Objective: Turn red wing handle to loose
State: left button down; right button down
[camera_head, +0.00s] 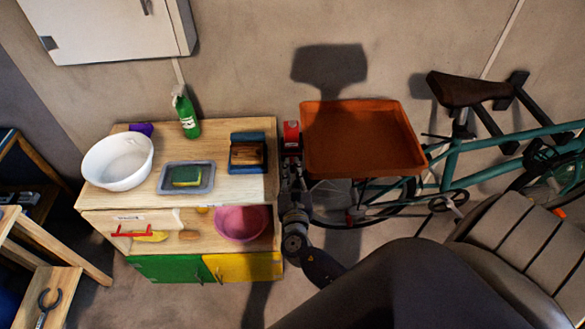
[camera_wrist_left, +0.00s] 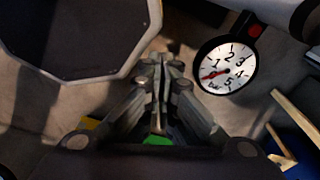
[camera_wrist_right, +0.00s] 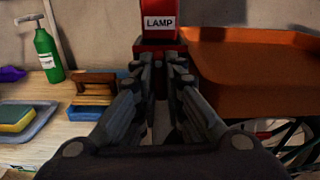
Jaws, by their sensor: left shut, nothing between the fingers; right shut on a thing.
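My right gripper (camera_wrist_right: 160,62) is shut on a red block (camera_wrist_right: 158,8) with a white LAMP label, which stands up from the fingertips in the right wrist view. In the head view the red block (camera_head: 291,132) and my right gripper (camera_head: 291,150) are beside the wooden cabinet's right edge. My left gripper (camera_wrist_left: 160,68) is shut and empty in the left wrist view; it does not show in the head view. A round gauge (camera_wrist_left: 222,68) with a red patch is right of its fingers. I cannot make out a red wing handle for certain.
The wooden cabinet (camera_head: 215,204) carries a white bowl (camera_head: 118,161), a grey tray (camera_head: 165,182) and a green spray bottle (camera_head: 186,116). An orange tray (camera_head: 362,140) and a teal bicycle (camera_head: 450,165) are right of my right gripper.

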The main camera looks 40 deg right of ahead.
jog(key=shift+r, duration=0.15)
jog(key=c, duration=1.7)
grip_release()
jog(key=v, duration=1.2)
jog(key=shift+w, duration=0.1)
jog(key=shift+f, duration=0.25)
